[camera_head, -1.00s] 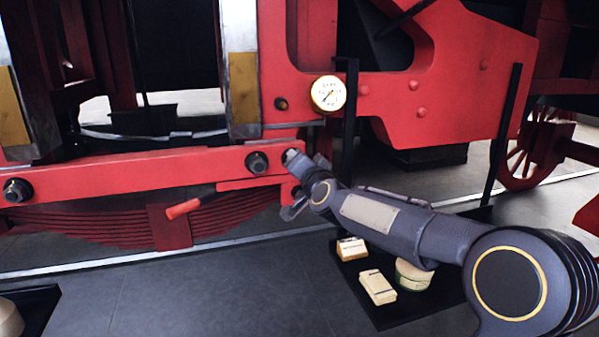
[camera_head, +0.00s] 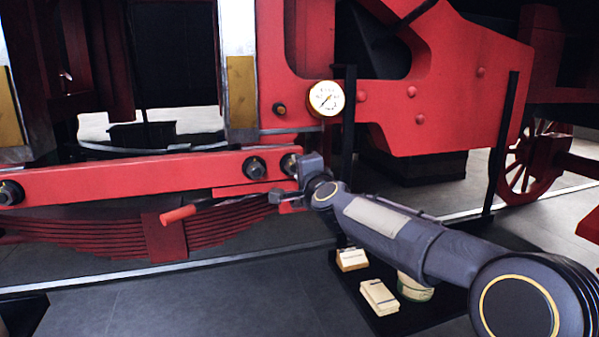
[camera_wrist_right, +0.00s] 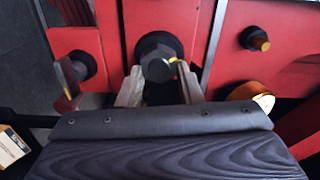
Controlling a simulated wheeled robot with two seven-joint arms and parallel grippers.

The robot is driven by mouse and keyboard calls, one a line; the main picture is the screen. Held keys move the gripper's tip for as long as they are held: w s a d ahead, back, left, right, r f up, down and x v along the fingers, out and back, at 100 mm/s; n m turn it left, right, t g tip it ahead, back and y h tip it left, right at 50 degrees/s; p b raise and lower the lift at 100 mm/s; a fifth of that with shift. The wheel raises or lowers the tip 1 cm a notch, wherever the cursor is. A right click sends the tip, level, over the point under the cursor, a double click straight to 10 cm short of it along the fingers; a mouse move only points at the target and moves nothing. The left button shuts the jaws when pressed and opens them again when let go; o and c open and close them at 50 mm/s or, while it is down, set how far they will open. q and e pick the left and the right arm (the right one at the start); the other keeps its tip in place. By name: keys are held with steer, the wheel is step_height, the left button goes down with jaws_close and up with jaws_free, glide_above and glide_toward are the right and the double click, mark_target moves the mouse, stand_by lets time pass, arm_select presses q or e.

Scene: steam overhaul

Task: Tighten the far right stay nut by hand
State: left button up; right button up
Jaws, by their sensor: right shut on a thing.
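The far right stay nut (camera_head: 289,163) is a dark hex nut at the right end of the red bar, and it shows in the middle of the right wrist view (camera_wrist_right: 158,66). My right gripper (camera_head: 292,180) reaches it from the right. In the right wrist view its two pale fingers (camera_wrist_right: 160,84) stand one on each side of the nut, shut on it. The exact contact is partly hidden by the nut and the wrist. A second dark nut (camera_head: 255,167) sits just left on the bar. My left gripper is not in view.
A white-faced gauge (camera_head: 326,98) sits above and right of the nut. A red-handled lever (camera_head: 180,214) sticks out below the bar. A dark upright post (camera_head: 348,150) stands close by. Small boxes (camera_head: 379,297) and a round tin (camera_head: 414,287) lie below my arm.

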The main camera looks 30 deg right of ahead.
stand_by(0.5)
steer(key=o, duration=1)
steer(key=v, duration=0.8)
steer(key=shift+d, duration=0.1)
steer(key=s+a+f+n+g+y+p, duration=0.35)
steer(key=s+a+f+n+y, duration=0.5)
steer(key=s+a+n, duration=0.35)
steer(key=s+a+f+n+g, duration=0.1)
steer(key=s+f+n+g, duration=0.1)
steer(key=s+f, duration=0.2)
steer(key=s+a+f+n+g, duration=0.1)
steer(key=s+f+n+g, duration=0.1)
steer(key=s+f, duration=0.3)
steer(key=s+a+f+n+g+p, duration=0.1)
steer(key=s+f+g, duration=0.3)
steer(key=s, duration=0.4)
steer(key=shift+s+a+f+n, duration=0.25)
steer(key=shift+a+f+n, duration=0.15)
steer(key=shift+a+f, duration=0.15)
